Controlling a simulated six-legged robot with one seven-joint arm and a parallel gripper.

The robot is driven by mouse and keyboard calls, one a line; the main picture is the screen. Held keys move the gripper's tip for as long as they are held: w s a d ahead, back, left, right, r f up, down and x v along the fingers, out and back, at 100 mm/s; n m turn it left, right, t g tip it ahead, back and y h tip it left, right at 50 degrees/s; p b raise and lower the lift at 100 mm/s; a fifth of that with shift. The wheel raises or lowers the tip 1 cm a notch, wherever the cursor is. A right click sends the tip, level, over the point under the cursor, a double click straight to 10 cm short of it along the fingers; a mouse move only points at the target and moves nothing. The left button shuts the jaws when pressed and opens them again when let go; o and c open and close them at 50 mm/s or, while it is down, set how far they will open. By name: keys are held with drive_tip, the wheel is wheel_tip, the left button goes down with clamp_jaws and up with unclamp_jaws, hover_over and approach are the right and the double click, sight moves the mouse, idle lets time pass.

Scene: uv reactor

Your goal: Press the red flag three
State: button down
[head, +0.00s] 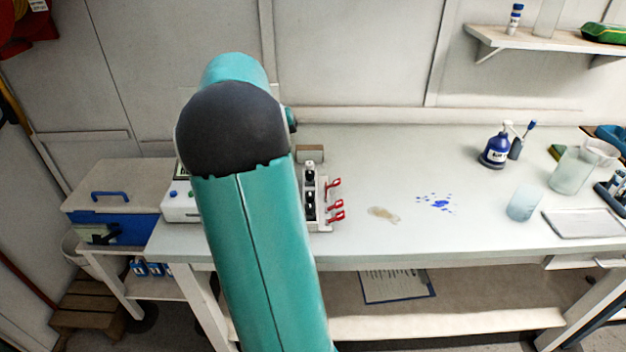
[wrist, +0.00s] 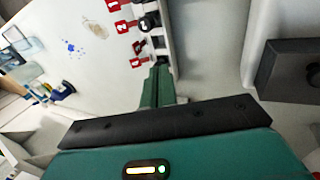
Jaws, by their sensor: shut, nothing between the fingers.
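A small pale block (head: 321,221) with black switches and several red flags stands on the bench in the head view. In the wrist view, one red flag (wrist: 113,5) reads 1 and the one beside it (wrist: 123,26) seems to read 2. Further along, red pieces (wrist: 139,47) lie close to my fingertips; their marking is not clearly legible, and by order they seem to be flag three, the far red flag (head: 333,185) in the head view. My gripper (wrist: 158,72) is shut and empty at that end of the row; contact cannot be told. My arm hides it in the head view.
A white device (head: 180,207) is partly hidden left of my arm. A brown stain (head: 384,214) and blue spots (head: 436,202) mark the clear bench right of the flags. A dark box (wrist: 290,75) shows in the wrist view.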

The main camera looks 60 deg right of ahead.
drive_tip(key=shift+f, duration=0.1)
drive_tip(key=x, duration=0.9)
drive_tip(key=shift+f, duration=0.25)
drive_tip(key=s, duration=0.1)
drive_tip(key=s+d, duration=0.2)
drive_tip(key=shift+s+f, duration=0.15)
drive_tip(key=shift+s, duration=0.25)
